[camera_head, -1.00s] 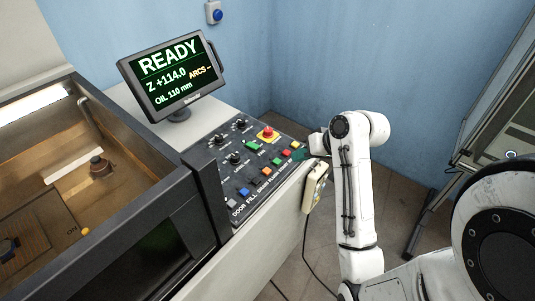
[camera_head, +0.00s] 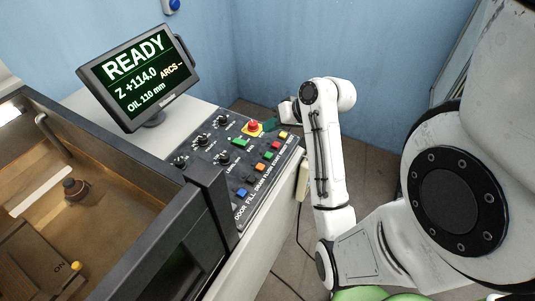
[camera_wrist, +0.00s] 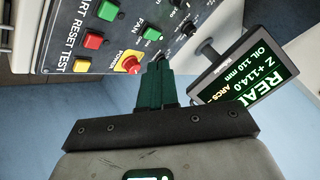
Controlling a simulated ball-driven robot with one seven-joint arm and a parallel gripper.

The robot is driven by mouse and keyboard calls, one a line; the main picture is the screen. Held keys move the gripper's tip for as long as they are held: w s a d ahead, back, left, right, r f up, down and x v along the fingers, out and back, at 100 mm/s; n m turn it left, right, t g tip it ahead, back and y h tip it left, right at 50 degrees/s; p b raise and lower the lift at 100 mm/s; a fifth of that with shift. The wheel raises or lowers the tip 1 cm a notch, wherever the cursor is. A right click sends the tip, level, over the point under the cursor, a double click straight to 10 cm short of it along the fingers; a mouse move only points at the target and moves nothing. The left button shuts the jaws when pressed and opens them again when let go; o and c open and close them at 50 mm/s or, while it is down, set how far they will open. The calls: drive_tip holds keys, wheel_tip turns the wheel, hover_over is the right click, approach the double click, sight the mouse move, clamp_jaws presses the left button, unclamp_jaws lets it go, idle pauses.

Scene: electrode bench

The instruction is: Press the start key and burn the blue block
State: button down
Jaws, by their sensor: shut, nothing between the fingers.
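The start key (camera_head: 268,155) is a green square key in the panel's lower row. In the wrist view the green start key (camera_wrist: 108,10) sits beside the label ending in "ART", above a red and a yellow key. My gripper (camera_head: 271,125), with dark green fingers, is at the panel's far right corner beside the red stop knob. In the wrist view my gripper (camera_wrist: 156,62) is shut and empty, its tips by the red knob and apart from the start key. Any contact with the panel cannot be told. I cannot make out a blue block.
The monitor (camera_head: 138,82) reads READY, Z +114.0, OIL 110 mm. The red stop knob (camera_head: 253,126) stands proud of the control panel (camera_head: 210,160). The open tank (camera_head: 110,200) with a brown round part (camera_head: 74,187) is at left. A pendant (camera_head: 302,181) hangs on the bench's right side.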

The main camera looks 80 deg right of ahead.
sight(271, 155)
drive_tip(key=shift+f+b, duration=1.9)
drive_tip(key=shift+f, duration=2.25)
drive_tip(key=shift+f, duration=0.4)
